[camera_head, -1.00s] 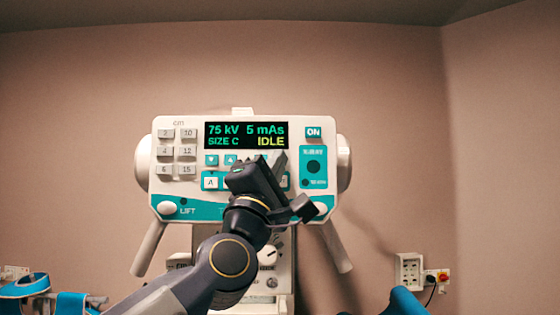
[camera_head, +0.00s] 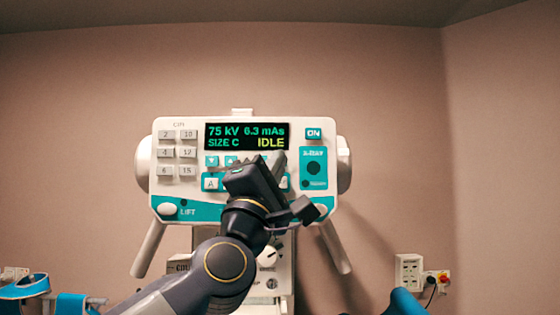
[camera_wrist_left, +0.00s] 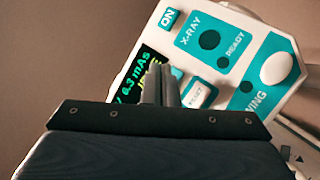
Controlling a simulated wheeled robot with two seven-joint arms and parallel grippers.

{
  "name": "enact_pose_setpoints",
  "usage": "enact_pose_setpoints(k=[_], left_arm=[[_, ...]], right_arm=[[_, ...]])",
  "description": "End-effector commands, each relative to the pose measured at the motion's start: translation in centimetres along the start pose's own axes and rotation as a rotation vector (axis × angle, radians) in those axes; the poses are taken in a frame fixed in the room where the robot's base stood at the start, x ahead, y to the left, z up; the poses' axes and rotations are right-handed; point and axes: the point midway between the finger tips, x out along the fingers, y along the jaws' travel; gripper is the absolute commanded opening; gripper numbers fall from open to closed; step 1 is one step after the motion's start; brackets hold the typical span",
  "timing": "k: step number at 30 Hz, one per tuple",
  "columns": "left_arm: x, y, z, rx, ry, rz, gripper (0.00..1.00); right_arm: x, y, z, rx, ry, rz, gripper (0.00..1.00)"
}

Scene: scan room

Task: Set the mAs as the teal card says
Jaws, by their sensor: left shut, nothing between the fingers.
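The white and teal control panel (camera_head: 145,183) faces me at the middle. Its display (camera_head: 246,136) reads 75 kV, 6.3 mAs, SIZE C and IDLE. Teal arrow buttons (camera_head: 212,161) sit under the display; those on the mAs side are mostly hidden behind my left gripper. My left gripper (camera_head: 279,160) is shut and empty, its fingertips at the panel just under the mAs reading. In the left wrist view the shut fingers (camera_wrist_left: 158,86) cover part of the display's lower edge; I cannot tell whether they touch a button. I see no teal card.
Grey number buttons (camera_head: 188,152) are at the panel's left. The ON button (camera_head: 313,133) and X-RAY block (camera_head: 313,168) are at its right. A wall socket (camera_head: 409,271) is at lower right. The wall around the panel is bare.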

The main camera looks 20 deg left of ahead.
Motion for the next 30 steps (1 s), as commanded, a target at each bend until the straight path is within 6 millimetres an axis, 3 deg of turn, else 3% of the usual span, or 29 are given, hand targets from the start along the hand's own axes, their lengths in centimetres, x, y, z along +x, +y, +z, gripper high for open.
enact_pose_setpoints(k=[9, 22, 30], left_arm=[[-0.2, 0.2, 0.2, -0.001, -0.001, 0.001, 0.0], [-3.0, 2.3, 2.3, -0.002, -0.003, 0.001, 0.0], [-3.5, 2.5, 2.6, -0.001, -0.001, 0.0, 0.0]], right_arm=[[-0.1, 0.0, 0.0, 0.0, 0.0, 0.0, 0.36], [-0.7, -0.3, -0.3, 0.0, 0.0, 0.0, 0.36], [-0.7, -0.3, -0.4, 0.0, 0.0, 0.0, 0.36]])
